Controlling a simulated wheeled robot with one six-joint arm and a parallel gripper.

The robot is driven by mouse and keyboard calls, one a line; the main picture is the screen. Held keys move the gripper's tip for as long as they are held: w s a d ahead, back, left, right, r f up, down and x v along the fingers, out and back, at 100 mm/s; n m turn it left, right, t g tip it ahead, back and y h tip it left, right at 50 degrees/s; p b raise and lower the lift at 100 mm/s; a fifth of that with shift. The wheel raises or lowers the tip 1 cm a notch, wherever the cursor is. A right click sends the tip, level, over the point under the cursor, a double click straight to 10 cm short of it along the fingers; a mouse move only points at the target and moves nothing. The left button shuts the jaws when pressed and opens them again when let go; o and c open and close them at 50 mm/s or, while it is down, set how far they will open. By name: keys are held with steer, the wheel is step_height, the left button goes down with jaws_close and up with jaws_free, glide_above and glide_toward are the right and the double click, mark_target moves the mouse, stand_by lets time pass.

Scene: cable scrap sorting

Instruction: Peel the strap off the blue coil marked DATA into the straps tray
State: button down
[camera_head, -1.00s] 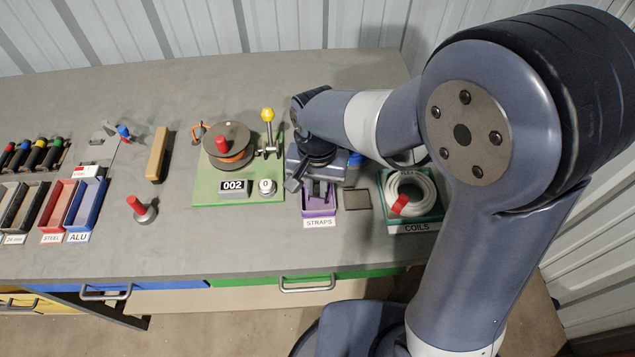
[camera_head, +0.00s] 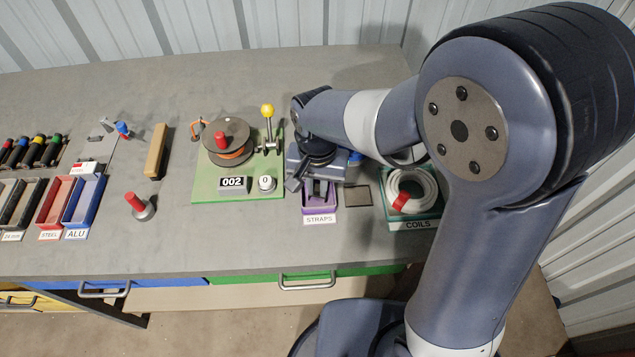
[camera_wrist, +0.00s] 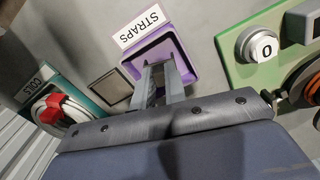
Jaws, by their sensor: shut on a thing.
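My gripper (camera_wrist: 160,74) points down over the purple straps tray (camera_wrist: 186,74), its fingertips at the tray's opening. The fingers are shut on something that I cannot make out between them. The tray, with its STRAPS label, also shows in the head view (camera_head: 320,211), partly covered by my gripper. No coil with a readable DATA mark is in view. A small blue thing (camera_head: 355,158) shows behind my wrist in the head view; I cannot tell whether it is the blue coil.
Right of the straps tray lie a flat dark square plate (camera_head: 357,196) and the green coils tray (camera_head: 416,223) holding a white coil with a red strap. Left of it is a green board (camera_head: 211,190) with a reel, a yellow-knobbed lever and counters. A red-topped post (camera_head: 136,202) stands further left.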

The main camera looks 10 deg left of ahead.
steer(key=c, duration=1.4)
jaws_free()
steer(key=shift+o, duration=0.2)
step_height(320, 180, up, 7)
steer(key=p, duration=0.6)
steer(key=shift+r, duration=0.1)
steer(key=shift+f, duration=0.25)
